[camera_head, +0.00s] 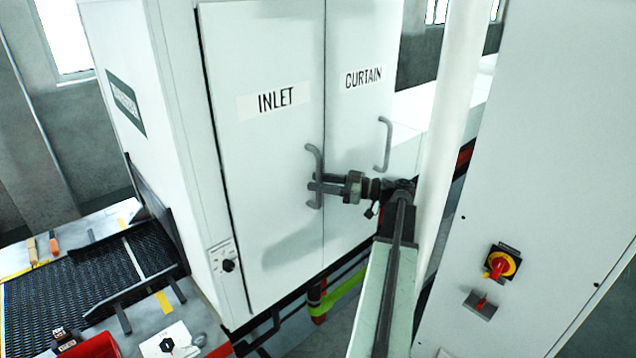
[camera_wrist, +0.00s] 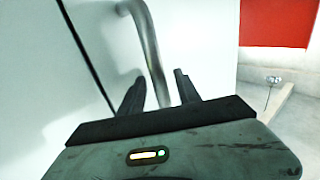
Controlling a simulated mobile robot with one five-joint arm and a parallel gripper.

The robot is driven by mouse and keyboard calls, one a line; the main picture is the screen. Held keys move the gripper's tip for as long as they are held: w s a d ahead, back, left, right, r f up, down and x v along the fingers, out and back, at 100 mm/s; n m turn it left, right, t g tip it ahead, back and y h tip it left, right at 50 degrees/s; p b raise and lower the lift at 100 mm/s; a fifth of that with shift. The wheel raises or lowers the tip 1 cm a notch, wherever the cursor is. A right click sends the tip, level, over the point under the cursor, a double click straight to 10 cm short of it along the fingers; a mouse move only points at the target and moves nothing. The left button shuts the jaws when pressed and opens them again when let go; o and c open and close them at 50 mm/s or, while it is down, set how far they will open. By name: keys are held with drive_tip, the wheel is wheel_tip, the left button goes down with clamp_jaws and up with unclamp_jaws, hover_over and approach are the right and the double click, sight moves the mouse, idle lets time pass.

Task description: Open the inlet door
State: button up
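The inlet door (camera_head: 262,165) is a tall white panel labelled INLET, and it is shut, flush beside the CURTAIN door (camera_head: 354,130). Its grey bow handle (camera_head: 317,160) is upright near the door's right edge. My gripper (camera_head: 314,187) reaches in from the right at the handle's lower part. In the wrist view, the handle (camera_wrist: 148,45) runs down between the two dark fingers of my gripper (camera_wrist: 160,92). The fingers are apart, with gaps showing beside the bar. The handle's lower end is hidden behind the gripper body.
The CURTAIN handle (camera_head: 384,145) stands out just above and right of my gripper. A white cabinet with a red-yellow switch (camera_head: 501,263) fills the right. A dark mesh belt (camera_head: 80,275) and a red bin (camera_head: 92,346) lie at lower left.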

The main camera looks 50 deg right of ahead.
drive_tip(key=shift+w+a, duration=0.1)
drive_tip(key=shift+w, duration=0.1)
drive_tip(key=shift+s, duration=0.1)
clamp_jaws()
idle(1.2)
